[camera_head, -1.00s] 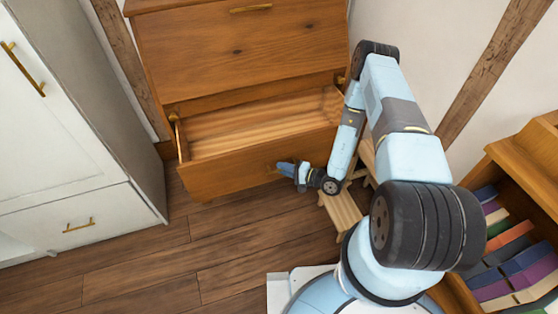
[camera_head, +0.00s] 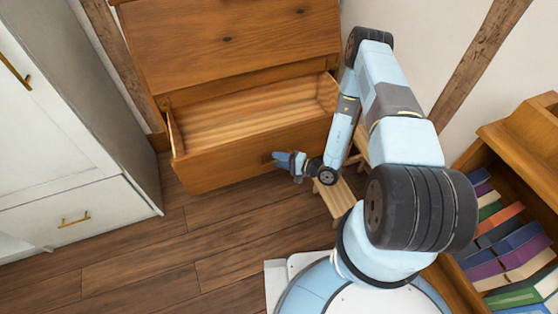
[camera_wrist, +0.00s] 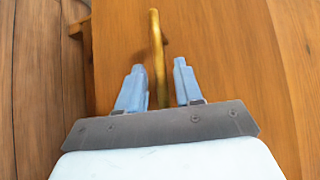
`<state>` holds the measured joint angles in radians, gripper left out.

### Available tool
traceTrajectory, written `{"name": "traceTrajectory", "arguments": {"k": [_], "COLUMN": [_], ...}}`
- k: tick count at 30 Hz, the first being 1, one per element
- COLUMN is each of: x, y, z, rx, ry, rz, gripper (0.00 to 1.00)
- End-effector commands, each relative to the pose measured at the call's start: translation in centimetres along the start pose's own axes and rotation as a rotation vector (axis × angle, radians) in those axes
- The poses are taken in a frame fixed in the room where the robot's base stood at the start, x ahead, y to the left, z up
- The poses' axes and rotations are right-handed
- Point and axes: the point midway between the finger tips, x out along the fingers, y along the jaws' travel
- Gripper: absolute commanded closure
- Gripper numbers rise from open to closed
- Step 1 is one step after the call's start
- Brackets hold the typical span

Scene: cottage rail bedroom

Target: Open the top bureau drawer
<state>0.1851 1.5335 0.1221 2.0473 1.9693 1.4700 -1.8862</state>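The wooden bureau (camera_head: 230,40) stands at the back with its slanted front panel closed. The drawer (camera_head: 250,146) below that panel is pulled well out, and its empty inside shows. In the wrist view its brass handle (camera_wrist: 157,50) runs up between the two blue fingers of my gripper (camera_wrist: 159,68). A small gap shows between the handle and each finger, so the fingers look apart around it. In the head view my gripper (camera_head: 281,160) is at the drawer front and hides the handle.
A white wardrobe (camera_head: 60,130) stands close on the left. A small wooden stool (camera_head: 336,196) is beside and partly behind my arm. A bookcase (camera_head: 520,150) with several books is at the right. The floor (camera_head: 140,245) at lower left is clear.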

Motion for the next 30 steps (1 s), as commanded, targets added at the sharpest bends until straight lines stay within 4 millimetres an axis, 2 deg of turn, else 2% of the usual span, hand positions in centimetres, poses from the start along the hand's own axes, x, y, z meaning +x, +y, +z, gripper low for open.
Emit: {"name": "traceTrajectory", "arguments": {"k": [4, 8, 21, 24, 30], "x": [-0.5, -2.0, -10.4, -11.9, -13.6], "y": [0.0, 0.0, 0.1, 0.1, 0.2], "z": [0.0, 0.0, 0.0, -0.1, 0.0], "rx": [0.000, 0.000, 0.001, 0.001, 0.001], "ry": [0.001, 0.001, 0.003, 0.003, 0.001], "rz": [-0.001, 0.000, 0.000, 0.000, 0.001], "gripper": [0.65, 0.65, 0.65, 0.65, 0.65]}}
